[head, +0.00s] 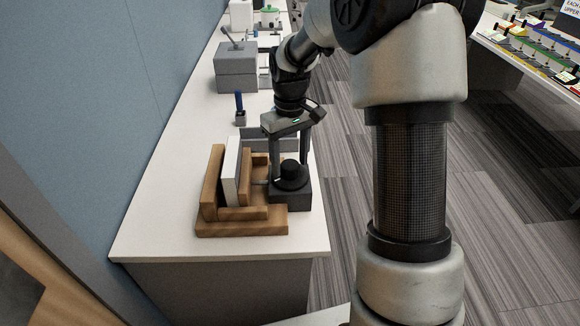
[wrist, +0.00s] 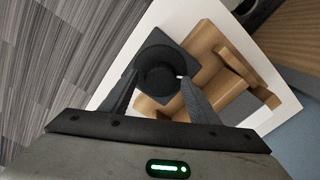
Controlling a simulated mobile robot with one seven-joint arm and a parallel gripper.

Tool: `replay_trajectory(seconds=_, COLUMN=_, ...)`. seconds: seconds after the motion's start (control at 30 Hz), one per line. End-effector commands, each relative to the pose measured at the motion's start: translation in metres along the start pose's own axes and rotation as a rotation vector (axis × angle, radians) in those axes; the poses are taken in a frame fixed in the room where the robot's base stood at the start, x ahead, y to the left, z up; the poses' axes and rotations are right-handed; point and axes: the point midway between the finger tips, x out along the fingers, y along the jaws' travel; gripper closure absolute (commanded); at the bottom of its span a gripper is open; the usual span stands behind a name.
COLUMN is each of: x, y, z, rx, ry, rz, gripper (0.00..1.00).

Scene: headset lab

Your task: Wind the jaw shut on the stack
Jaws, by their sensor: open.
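A wooden vise (head: 246,228) stands near the front of the white table. A pale upright stack (head: 231,168) leans slightly in it, close to the tall wooden end wall (head: 211,180) on the left. The wooden jaw (head: 260,162) is to the right of the stack, with a gap showing between them. A round black knob (head: 291,176) sits on a dark block at the vise's right; it also shows in the wrist view (wrist: 158,65). My gripper (head: 290,170) points down over the knob, open. In the wrist view its fingertips (wrist: 160,77) lie on either side of the knob; contact cannot be told.
Behind my gripper are a low grey tray (head: 262,143) and a small holder with a blue item (head: 239,110). A grey box with a lever (head: 236,68) stands farther back. The table (head: 150,222) is clear left and front of the vise. A blue partition (head: 120,80) lines the left side.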

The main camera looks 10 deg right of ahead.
Motion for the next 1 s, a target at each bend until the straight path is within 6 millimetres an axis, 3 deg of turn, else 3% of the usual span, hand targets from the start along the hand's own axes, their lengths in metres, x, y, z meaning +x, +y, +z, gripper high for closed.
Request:
replay_trajectory(seconds=0.13, x=0.0133, y=-0.0001, z=0.0004, rx=0.0, ry=-0.001, rz=0.0, gripper=0.45)
replay_trajectory(seconds=0.47, x=0.0162, y=0.0, z=0.0, rx=0.0, ry=0.0, rz=0.001, gripper=0.45)
replay_trajectory(seconds=0.7, x=0.0161, y=0.0, z=0.0, rx=0.0, ry=0.0, rz=0.001, gripper=0.83)
replay_trajectory(seconds=1.0, x=0.0156, y=-0.0003, z=-0.0001, rx=0.029, ry=0.0, rz=0.0, gripper=0.86)
